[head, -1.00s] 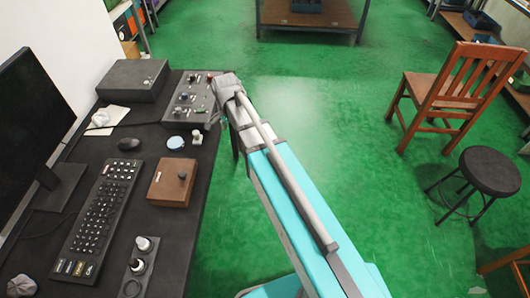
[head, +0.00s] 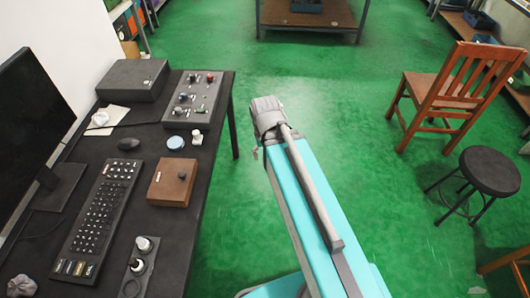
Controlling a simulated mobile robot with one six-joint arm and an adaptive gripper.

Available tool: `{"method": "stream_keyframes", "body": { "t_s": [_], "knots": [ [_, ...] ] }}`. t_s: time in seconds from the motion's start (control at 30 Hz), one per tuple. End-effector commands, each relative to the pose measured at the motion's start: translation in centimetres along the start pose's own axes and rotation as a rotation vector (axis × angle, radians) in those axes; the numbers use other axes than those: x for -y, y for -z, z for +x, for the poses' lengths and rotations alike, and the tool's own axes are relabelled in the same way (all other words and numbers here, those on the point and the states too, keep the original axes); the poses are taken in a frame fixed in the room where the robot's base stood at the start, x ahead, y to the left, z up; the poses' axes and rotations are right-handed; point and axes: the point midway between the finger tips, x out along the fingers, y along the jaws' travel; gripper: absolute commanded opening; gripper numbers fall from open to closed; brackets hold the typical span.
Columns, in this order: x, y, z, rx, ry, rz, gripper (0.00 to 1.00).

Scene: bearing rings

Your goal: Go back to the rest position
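My teal arm slopes up from the bottom of the head view and ends in a grey joint over the green floor, to the right of the desk (head: 185,228). A small grey part shows under that joint, too small to identify. My gripper cannot be made out; the arm hides what lies behind it. On the desk's near part, a dark narrow plate (head: 150,262) carries round pale and dark pieces, too small to tell if they are rings. A small white piece (head: 197,137) stands by the control box.
The desk also bears a monitor (head: 35,115), keyboard (head: 100,215), brown box (head: 172,183), control box (head: 196,95) and dark case (head: 133,80). A wooden chair (head: 450,92) and black stool (head: 490,172) stand at right. A workbench (head: 308,18) is at the back. Floor between is clear.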

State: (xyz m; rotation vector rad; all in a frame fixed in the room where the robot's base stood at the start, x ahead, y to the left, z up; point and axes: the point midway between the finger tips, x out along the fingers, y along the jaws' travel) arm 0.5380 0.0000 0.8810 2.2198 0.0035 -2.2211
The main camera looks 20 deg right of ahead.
Motion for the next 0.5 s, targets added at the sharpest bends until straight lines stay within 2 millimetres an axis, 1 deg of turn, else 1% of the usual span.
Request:
{"method": "stream_keyframes", "body": {
  "t_s": [0.13,0.23,0.5],
  "knots": [
    [0.0,0.0,0.0,0.000,0.000,0.001,0.73],
    [0.0,0.0,-0.5,0.000,0.000,0.002,0.73],
    [0.0,0.0,-3.0,0.000,-0.001,0.002,0.73]
  ]
}}
